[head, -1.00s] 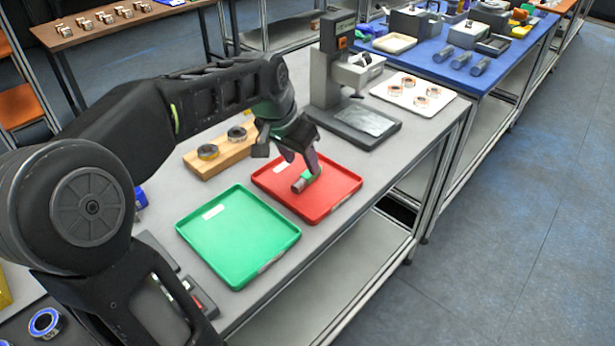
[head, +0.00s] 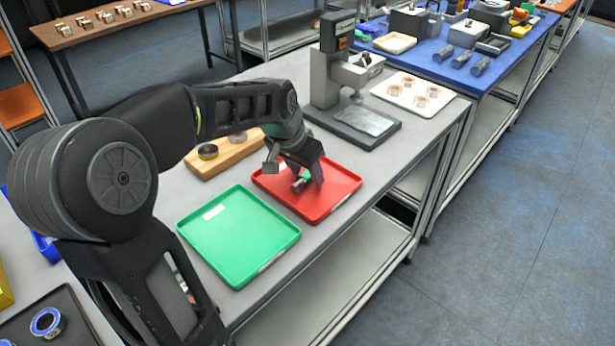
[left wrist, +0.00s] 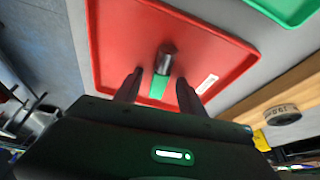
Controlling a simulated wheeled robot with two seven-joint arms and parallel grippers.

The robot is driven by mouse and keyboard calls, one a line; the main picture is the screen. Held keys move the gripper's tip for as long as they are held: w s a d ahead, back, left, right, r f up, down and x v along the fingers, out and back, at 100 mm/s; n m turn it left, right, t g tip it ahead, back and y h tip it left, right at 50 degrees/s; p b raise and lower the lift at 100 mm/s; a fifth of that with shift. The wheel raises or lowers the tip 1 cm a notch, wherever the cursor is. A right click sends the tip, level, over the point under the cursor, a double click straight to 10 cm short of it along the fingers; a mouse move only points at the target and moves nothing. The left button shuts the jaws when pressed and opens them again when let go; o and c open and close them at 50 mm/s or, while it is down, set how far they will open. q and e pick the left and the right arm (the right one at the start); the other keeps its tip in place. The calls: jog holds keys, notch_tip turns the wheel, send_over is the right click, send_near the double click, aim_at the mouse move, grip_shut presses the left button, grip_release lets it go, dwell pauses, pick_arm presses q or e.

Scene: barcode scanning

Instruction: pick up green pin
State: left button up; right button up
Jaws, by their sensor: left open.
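The green pin, a short cylinder with a grey metal end and a green end, lies in the red tray (head: 338,194); in the head view its grey end (head: 299,185) shows, partly hidden by my fingers. In the left wrist view the pin (left wrist: 164,62) lies near the tray's middle, its green end toward my gripper. My left gripper (head: 294,175) is open over the tray. In the left wrist view its two fingers (left wrist: 160,79) stand on either side of the green end, with gaps on both sides. I cannot tell their exact height. My right gripper is not in view.
A green tray (head: 240,240) sits in front of the red tray. A wooden block (head: 222,158) with rings stands behind at the left. A grey stand device (head: 335,90) and a white tray of rings (head: 430,103) are farther back.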

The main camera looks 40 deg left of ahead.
pick_arm(q)
grip_shut()
dwell(0.5)
